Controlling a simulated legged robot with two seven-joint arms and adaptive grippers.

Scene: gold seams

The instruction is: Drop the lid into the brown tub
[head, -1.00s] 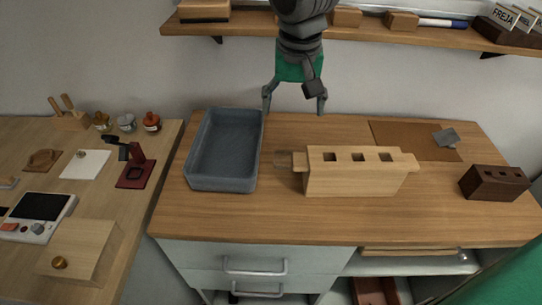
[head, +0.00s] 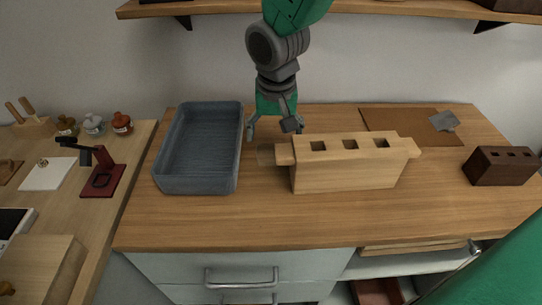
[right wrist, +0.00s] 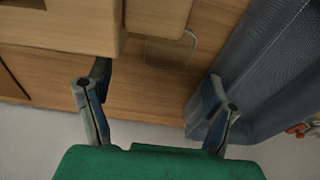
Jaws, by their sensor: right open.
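A clear, thin, rounded piece (head: 265,155), which looks like the lid, lies on the wooden top between the blue-grey tray and the pale slotted block. It also shows as a faint outline in the right wrist view (right wrist: 172,50). My right gripper (head: 275,133) points down, open and empty, just behind the clear piece. In the right wrist view its fingers (right wrist: 157,80) are spread apart with the clear piece beyond them. A reddish-brown container (head: 376,291) shows partly in the open cabinet below; I cannot tell whether it is the brown tub. My left gripper is not in view.
The blue-grey tray (head: 238,168) stands left of the gripper. The pale slotted block (head: 345,174) stands close on the right. A dark brown slotted block (head: 502,166) and a brown mat (head: 395,122) are farther right. A wall shelf (head: 370,9) runs above. The front wooden top is clear.

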